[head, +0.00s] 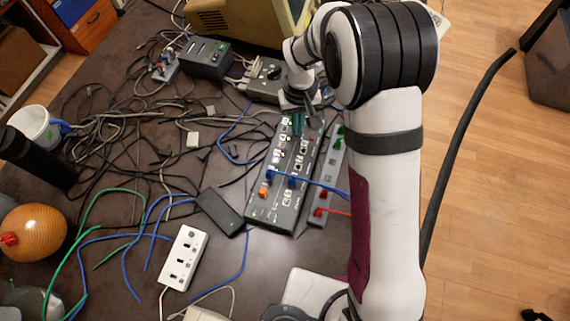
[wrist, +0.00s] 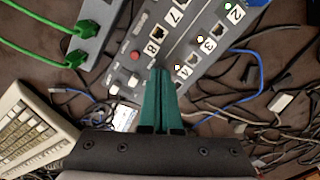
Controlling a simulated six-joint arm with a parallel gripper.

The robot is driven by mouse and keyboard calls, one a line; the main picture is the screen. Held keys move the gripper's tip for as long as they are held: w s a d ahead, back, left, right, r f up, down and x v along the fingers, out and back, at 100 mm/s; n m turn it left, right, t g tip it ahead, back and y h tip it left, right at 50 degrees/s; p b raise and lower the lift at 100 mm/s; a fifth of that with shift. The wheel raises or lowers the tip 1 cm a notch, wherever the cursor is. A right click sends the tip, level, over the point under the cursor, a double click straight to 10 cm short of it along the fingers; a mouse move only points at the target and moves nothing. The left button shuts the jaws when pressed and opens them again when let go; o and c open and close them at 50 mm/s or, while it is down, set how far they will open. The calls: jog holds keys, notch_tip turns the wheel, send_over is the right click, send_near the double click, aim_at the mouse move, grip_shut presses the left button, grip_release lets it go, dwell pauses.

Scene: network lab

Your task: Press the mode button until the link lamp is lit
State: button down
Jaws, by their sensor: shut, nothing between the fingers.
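The dark network switch (head: 262,208) lies at the centre of the table in the head view, with two rows of ports. The wrist view shows its panel close up, with ports labelled 7, 8, 2, 3 and 4. A red round button (wrist: 136,56) sits beside port 8, and a white button (wrist: 115,90) is further along. Small lamps sit by the numbered ports; one near port 3 (wrist: 200,39) looks pale and bright. I cannot tell which is the link lamp. My gripper (wrist: 161,70), with green fingers, is shut and empty over the panel's far end; contact is unclear.
A grey strip (head: 328,185) with green plugs and a red cable lies right of the switch. Blue cables plug into the switch. A black box (head: 220,211) and white power strip (head: 185,257) lie to the left. Tangled cables cover the table's left side.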

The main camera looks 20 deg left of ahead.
jog(key=shift+f, duration=0.25)
jog(key=shift+r, duration=2.5)
jog(key=s+d+r+m, duration=0.4)
jog(key=s+d+r, duration=0.2)
jog(key=d+r, duration=0.25)
jog(key=s+d+r+m+y, duration=0.1)
jog(key=s+d+m, duration=0.2)
jog(key=s, duration=0.6)
jog(key=s+d+r+m, duration=0.2)
jog(key=s+d+m, duration=0.2)
jog(key=s, duration=0.5)
jog(key=shift+s+d+m+y, duration=0.15)
jog(key=shift+d+m+y, duration=0.2)
jog(key=shift+d, duration=0.3)
jog(key=shift+r, duration=0.1)
